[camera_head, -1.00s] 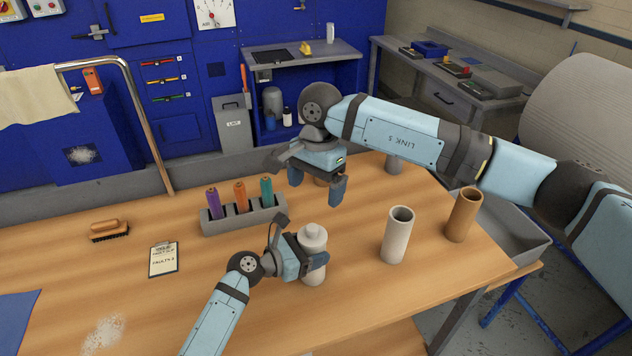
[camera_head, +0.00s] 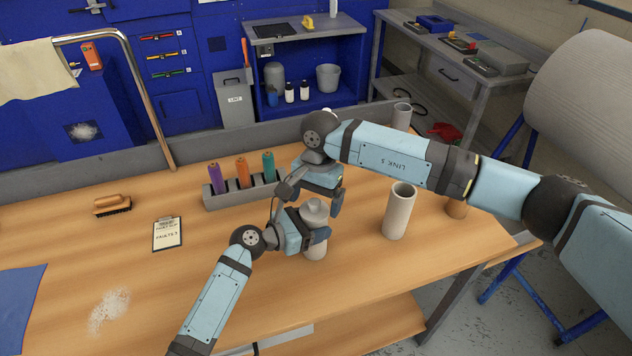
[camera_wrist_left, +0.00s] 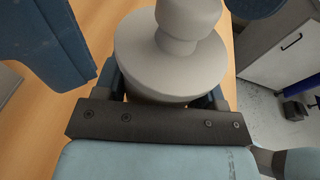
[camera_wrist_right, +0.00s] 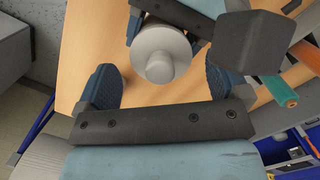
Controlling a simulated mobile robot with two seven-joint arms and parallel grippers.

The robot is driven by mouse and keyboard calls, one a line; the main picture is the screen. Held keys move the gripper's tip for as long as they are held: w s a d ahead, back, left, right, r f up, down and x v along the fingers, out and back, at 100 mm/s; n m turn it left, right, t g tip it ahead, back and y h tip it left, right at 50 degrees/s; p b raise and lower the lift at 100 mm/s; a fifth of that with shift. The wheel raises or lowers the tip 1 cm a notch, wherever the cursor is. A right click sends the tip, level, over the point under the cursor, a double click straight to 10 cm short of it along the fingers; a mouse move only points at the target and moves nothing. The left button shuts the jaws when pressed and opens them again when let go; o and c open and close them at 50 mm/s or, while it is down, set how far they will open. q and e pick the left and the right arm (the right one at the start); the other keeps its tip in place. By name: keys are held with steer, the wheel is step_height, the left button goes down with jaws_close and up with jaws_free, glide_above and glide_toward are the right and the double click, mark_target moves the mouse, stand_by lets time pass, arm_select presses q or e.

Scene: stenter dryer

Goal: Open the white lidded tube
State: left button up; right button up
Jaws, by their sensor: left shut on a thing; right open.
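The white lidded tube (camera_head: 315,248) stands on the wooden table, its stepped lid (camera_head: 316,208) with a round knob on top. My left gripper (camera_head: 305,238) is shut around the tube's body below the lid. In the left wrist view the lid (camera_wrist_left: 168,62) rises just beyond the fingers. My right gripper (camera_head: 315,198) is open above the lid, pointing down. In the right wrist view the knob (camera_wrist_right: 160,66) shows between its spread fingers (camera_wrist_right: 163,85), with gaps on both sides. I cannot tell the exact height left between them.
A grey rack (camera_head: 226,200) with purple, orange and teal pieces is behind left. A clipboard (camera_head: 167,235) and brush (camera_head: 112,205) lie left.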

steer(key=shift+s+f, duration=0.1)
steer(key=shift+f, duration=0.4)
steer(key=c, duration=1)
steer(key=shift+r, duration=0.25)
steer(key=shift+r, duration=0.9)
steer(key=shift+r, duration=0.15)
